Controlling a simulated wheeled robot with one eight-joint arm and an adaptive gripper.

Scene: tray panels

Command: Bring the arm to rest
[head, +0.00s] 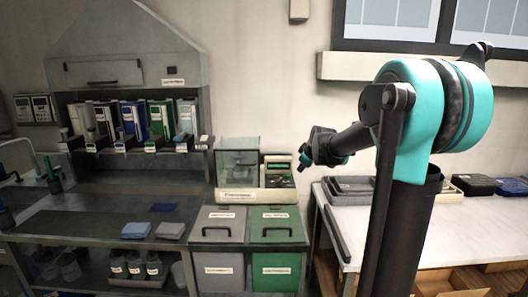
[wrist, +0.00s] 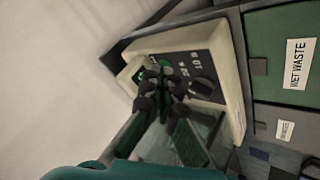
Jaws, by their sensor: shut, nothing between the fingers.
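My gripper (head: 304,161) is at the end of my teal and black arm, in front of the wall and just right of the bench instrument (head: 279,178). It is small and dark there. In the wrist view my gripper (wrist: 163,92) has its dark fingers together with nothing between them. The cream instrument with its dark button panel (wrist: 235,90) lies behind the fingers, which hide part of the panel. I cannot tell how far apart they are. My arm is bent, with its large teal joint at the upper right of the head view.
A clear-sided box (head: 238,163) stands beside the instrument. Below are a grey bin (head: 217,240) and a green bin (head: 277,238). A white table (head: 400,222) with trays is at right. A shelf of binders (head: 133,118) is at left. Open wall lies above the instrument.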

